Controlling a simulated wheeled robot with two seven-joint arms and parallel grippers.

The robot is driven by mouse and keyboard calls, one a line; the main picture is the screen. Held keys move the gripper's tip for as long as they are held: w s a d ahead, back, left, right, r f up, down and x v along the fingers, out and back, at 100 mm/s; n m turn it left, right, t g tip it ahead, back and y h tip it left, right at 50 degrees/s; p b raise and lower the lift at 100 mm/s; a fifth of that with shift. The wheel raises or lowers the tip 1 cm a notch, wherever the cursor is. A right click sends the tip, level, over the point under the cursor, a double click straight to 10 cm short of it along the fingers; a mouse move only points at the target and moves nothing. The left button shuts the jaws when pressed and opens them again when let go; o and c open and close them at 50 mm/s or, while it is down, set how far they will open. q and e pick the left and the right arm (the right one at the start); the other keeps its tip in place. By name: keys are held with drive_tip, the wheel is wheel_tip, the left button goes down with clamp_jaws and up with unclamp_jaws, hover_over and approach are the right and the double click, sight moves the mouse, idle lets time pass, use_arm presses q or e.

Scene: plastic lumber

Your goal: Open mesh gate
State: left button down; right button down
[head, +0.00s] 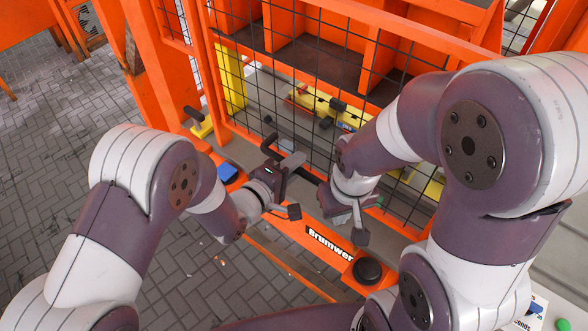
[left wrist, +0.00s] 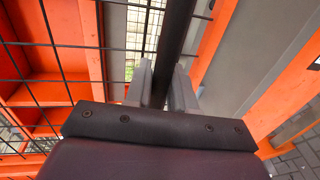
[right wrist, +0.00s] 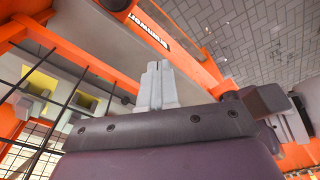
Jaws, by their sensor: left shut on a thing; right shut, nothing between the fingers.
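The mesh gate (head: 277,105), a black wire grid in an orange frame, stands in front of the machine bay in the head view. My left gripper (head: 290,163) is at the gate's near side, shut on a dark bar (left wrist: 174,45) that runs between its pale fingers in the left wrist view. The bar appears to be the gate's handle; its ends are partly hidden. My right gripper (right wrist: 155,82) is shut and empty, with its fingertips together. In the head view it is by the gate's lower edge, right of the left gripper, its tips partly hidden.
An orange beam with a lettered label (head: 330,244) and a black round knob (head: 367,270) runs below the grippers. Yellow parts and a shelf (head: 310,65) lie behind the mesh. My right arm covers much of the right side. Paved floor (head: 50,110) is clear at left.

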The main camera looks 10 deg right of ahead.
use_arm(q)
wheel_tip(320, 180, up, 27)
drive_tip(key=p, duration=1.7)
drive_tip(key=c, duration=1.1)
unclamp_jaws()
drive_tip(key=shift+f, duration=0.1)
drive_tip(key=shift+s+a, duration=0.15)
drive_tip(key=shift+a, duration=0.1)
drive_tip(key=b+v, duration=0.2)
drive_tip(key=v, duration=1)
drive_tip(key=shift+b, duration=0.35)
drive_tip(key=shift+s, duration=0.1)
